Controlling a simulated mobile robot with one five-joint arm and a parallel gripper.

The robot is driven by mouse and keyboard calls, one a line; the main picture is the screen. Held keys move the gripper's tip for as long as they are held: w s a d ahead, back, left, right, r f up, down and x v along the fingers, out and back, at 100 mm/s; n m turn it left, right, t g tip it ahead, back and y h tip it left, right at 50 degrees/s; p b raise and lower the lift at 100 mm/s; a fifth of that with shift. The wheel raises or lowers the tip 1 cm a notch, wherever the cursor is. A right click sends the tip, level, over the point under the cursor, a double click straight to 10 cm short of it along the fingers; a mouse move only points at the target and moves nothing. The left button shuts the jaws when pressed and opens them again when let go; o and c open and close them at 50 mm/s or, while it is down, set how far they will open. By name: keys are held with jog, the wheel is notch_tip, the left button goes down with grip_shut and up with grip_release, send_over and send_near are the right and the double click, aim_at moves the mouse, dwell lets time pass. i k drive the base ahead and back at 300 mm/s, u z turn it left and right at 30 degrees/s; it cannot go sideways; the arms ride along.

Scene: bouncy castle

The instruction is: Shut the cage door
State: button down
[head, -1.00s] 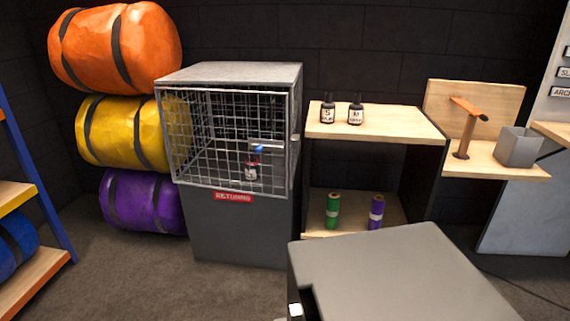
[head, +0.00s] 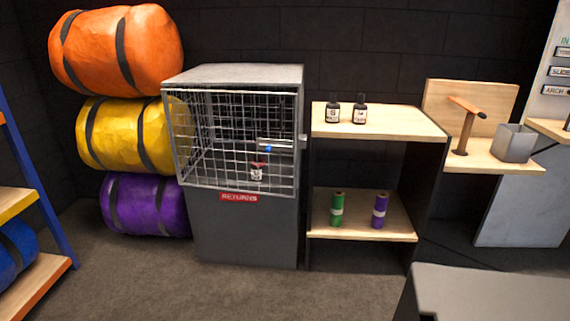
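The cage (head: 233,75) is a grey box with wire mesh on top of a dark grey stand. Its mesh door (head: 215,188) has a light metal frame and lies across or close to the front opening. I cannot tell whether a small gap is left at its right edge. A metal latch bar (head: 283,144) sits at the right side of the door, with a small blue spot by its left end. A small bottle with a white label (head: 257,173) shows inside, behind the mesh. My gripper is not in view.
A red "RETURNS" sign (head: 239,197) is below the door. Orange, yellow and purple rolls (head: 145,205) are stacked left. A wooden shelf unit (head: 385,122) with bottles and rolls stands close on the right. The floor (head: 240,290) before the cage is clear. A grey part of mine fills the lower right.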

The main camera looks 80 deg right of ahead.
aim_at(259, 141)
jog(key=z, duration=0.1)
jog(key=i, duration=1)
jog(key=u, duration=0.05)
